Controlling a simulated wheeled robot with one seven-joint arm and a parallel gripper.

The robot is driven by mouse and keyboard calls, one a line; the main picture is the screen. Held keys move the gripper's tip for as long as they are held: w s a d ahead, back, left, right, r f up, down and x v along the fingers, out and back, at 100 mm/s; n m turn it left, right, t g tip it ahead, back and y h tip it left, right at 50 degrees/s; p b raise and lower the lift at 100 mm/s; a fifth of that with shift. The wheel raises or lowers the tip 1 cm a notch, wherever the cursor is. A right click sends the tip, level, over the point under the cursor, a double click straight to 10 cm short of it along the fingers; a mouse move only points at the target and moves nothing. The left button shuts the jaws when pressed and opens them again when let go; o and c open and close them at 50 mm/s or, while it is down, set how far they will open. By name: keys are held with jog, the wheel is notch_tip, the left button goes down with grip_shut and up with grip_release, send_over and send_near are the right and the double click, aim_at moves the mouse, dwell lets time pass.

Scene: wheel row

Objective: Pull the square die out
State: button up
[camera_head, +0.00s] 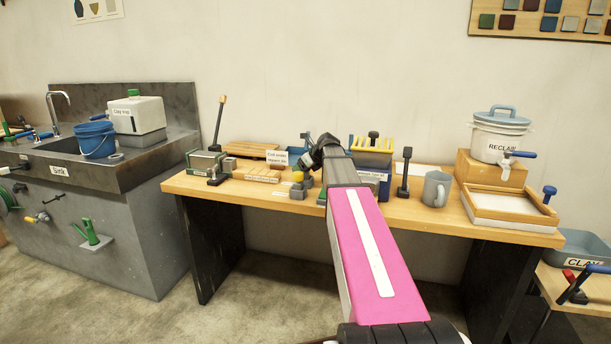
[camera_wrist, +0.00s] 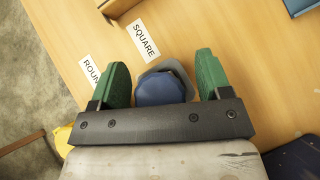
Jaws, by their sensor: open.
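In the wrist view, a blue faceted knob (camera_wrist: 160,90) sits on a grey base, just below a white label reading SQUARE (camera_wrist: 146,40). This appears to be the square die, though its lower part is hidden beneath the knob. My gripper (camera_wrist: 162,64) is open, with one green finger on each side of the knob. Gaps show between the fingers and the piece, so I see no grip. In the head view, my pink arm reaches over the table and hides the die and most of the gripper.
A label reading ROUND (camera_wrist: 91,70) lies left of the die, with a yellow piece (camera_wrist: 63,138) below it. On the wooden table (camera_head: 420,210), a yellow-topped grey piece (camera_head: 298,190) stands left of my arm.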

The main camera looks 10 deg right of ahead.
grip_shut()
jog(key=shift+r, duration=0.65)
dwell(0.4)
jog(key=shift+r, duration=4.8)
